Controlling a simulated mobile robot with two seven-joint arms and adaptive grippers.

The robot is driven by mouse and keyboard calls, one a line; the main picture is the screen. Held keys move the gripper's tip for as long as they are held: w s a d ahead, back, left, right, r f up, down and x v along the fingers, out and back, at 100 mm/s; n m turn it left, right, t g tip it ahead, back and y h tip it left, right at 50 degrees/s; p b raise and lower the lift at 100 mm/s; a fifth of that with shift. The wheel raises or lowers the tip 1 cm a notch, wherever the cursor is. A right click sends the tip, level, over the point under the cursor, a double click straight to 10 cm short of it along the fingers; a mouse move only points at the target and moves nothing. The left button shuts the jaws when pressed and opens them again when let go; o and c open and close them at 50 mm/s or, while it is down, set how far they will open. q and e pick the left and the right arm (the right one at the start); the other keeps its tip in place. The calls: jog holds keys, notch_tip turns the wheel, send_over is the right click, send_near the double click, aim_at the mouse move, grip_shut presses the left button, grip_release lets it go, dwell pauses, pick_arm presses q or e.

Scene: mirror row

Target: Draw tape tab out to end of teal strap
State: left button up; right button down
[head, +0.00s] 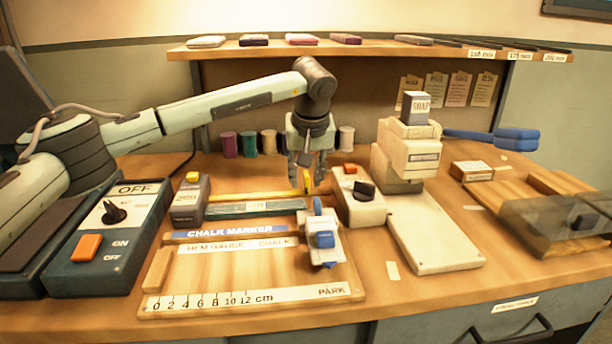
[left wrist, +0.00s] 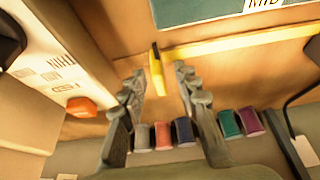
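The teal strap (head: 230,209) lies on the bench with a pale label at its middle; part of it shows in the left wrist view (left wrist: 200,12). A grey tape case (head: 188,203) with a yellow button stands at its left end. The yellow tape (head: 250,196) runs from the case along the strap's far side. Its upright yellow tab (left wrist: 156,72) is near the strap's right end; exact alignment is unclear. My left gripper (left wrist: 159,76) points down around the tab, fingers apart, with gaps visible on both sides. My right gripper is out of view.
A white box (head: 360,205) with a dark knob and orange button stands close right of the gripper. Several thread spools (head: 250,143) stand behind it. A chalk gauge board (head: 250,275) with a blue-and-white slider (head: 321,240) lies in front. A cream stamping press (head: 405,155) stands further right.

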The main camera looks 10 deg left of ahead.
pick_arm(q)
jog(key=v, duration=1.2)
jog(key=shift+s+f, duration=0.1)
jog(key=shift+f, duration=0.05)
